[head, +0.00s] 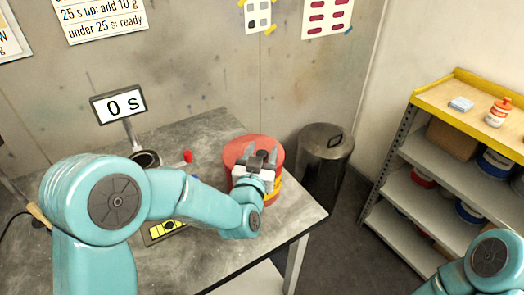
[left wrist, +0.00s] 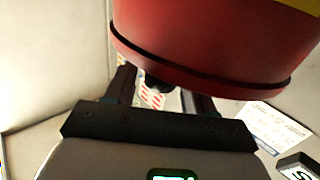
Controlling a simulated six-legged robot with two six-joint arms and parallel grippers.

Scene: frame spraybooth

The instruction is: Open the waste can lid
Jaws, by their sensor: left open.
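A red can (head: 276,198) with a yellow band stands near the right end of the grey table, with a round red lid (head: 243,147) that looks shut. In the left wrist view the red can (left wrist: 210,45) fills the top, with a dark line around it near its lower edge. My left gripper (head: 261,154) is in front of the can, over the lid's near edge in the head view. Its two fingers (left wrist: 165,88) are apart, with a small black part (left wrist: 157,83) between them at the red edge. I cannot tell whether they touch it. My right gripper is out of view.
A dark metal bin (head: 322,165) stands on the floor beyond the table's right edge. A shelf unit (head: 455,100) with tins and bottles is at right. A display reading 0 s (head: 118,104), a red-topped item (head: 188,157) and a yellow-black device (head: 165,230) are on the table (head: 195,135).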

